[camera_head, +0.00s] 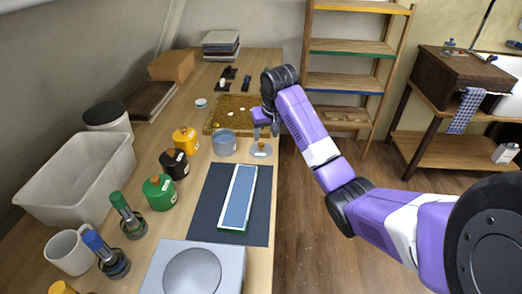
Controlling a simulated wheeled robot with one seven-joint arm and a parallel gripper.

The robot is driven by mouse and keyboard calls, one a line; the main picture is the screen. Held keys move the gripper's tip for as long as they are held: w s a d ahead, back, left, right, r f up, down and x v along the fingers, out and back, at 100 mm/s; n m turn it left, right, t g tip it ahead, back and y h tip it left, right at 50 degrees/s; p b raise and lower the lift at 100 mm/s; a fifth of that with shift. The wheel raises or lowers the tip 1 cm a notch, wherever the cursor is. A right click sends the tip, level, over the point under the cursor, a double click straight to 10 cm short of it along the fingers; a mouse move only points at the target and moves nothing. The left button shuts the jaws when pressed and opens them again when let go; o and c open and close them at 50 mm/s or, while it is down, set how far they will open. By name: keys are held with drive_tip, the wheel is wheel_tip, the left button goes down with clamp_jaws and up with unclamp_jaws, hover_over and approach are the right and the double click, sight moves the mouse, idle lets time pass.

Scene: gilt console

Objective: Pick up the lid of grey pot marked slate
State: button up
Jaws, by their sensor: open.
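The grey-blue pot (224,146) stands on the bench and looks open at the top; no marking on it is readable. A grey lid (260,153) with a small brown knob lies on the bench just right of the pot, near the bench's right edge. My gripper (265,132) is open, its fingers pointing down just above the lid's knob. Whether the fingers straddle the knob is too small to tell.
Yellow (185,141), black (174,164) and green (159,193) lidded pots stand to the left. A cork-coloured tray (211,128) lies behind the grey pot. A dark mat (203,210) with a framed blue panel (239,195) lies in front. A white bin (85,180) stands far left.

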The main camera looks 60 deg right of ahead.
sight(261, 144)
drive_tip(key=x, duration=0.6)
drive_tip(key=shift+w+a+f, duration=0.1)
drive_tip(key=shift+w+f, duration=0.05)
drive_tip(key=shift+w, duration=0.25)
clamp_jaws()
